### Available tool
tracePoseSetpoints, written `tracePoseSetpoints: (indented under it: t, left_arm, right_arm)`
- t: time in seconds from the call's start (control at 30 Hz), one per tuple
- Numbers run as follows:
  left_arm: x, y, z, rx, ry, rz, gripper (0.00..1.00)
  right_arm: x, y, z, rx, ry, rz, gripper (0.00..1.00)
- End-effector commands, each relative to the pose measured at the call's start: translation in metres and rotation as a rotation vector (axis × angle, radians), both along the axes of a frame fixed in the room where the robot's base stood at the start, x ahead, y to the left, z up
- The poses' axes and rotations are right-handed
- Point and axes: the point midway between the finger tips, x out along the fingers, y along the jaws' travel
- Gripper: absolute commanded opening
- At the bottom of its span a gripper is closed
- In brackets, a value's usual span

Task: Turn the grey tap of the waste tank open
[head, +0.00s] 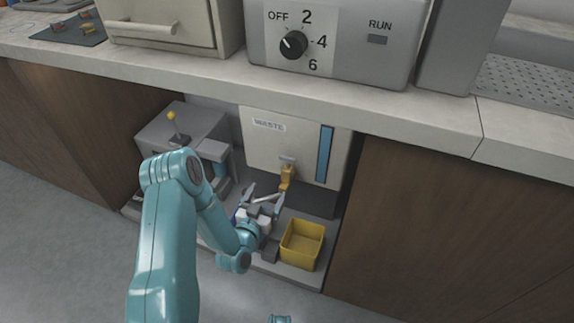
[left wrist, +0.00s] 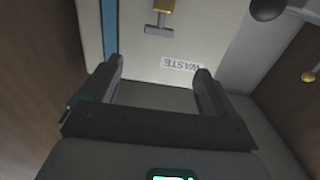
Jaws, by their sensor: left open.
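The waste tank (head: 259,150) is a cream box labelled WASTE under the counter, with a blue strip on its right. Its tap has a brass body (head: 287,178) and a grey handle (head: 288,160) on the tank's front. In the left wrist view the tank appears upside down, with the grey handle (left wrist: 158,30) near the top. My left gripper (head: 265,197) is open, just below and left of the tap in the head view. In the left wrist view its fingers (left wrist: 159,72) stand apart, with the handle beyond their tips and not between them.
A yellow bin (head: 302,243) stands on the shelf below and right of the tap. A grey unit with a yellow-knobbed lever (head: 172,116) stands left of the tank. The counter edge (head: 250,82) overhangs above. A wooden panel (head: 420,220) closes the right side.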

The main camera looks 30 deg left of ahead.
Motion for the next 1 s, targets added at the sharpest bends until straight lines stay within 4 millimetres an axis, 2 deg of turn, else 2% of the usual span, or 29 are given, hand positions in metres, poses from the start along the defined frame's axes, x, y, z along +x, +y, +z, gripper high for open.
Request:
tracePoseSetpoints:
  t: [0.4, 0.53, 0.73, 1.0]
  left_arm:
    - [0.100, 0.018, -0.001, 0.003, -0.007, -0.004, 0.89]
    - [0.124, 0.024, -0.001, 0.001, -0.005, -0.003, 0.89]
    - [0.146, 0.030, 0.000, 0.001, -0.003, -0.003, 0.89]
    - [0.150, 0.031, 0.002, -0.001, -0.001, -0.003, 0.89]
  right_arm:
    - [0.022, -0.004, -0.033, -0.014, -0.073, -0.009, 0.00]
    - [0.029, -0.006, -0.042, -0.019, -0.097, -0.013, 0.00]
    - [0.035, -0.007, -0.048, -0.023, -0.117, -0.015, 0.00]
    - [0.036, -0.007, -0.048, -0.024, -0.122, -0.015, 0.00]
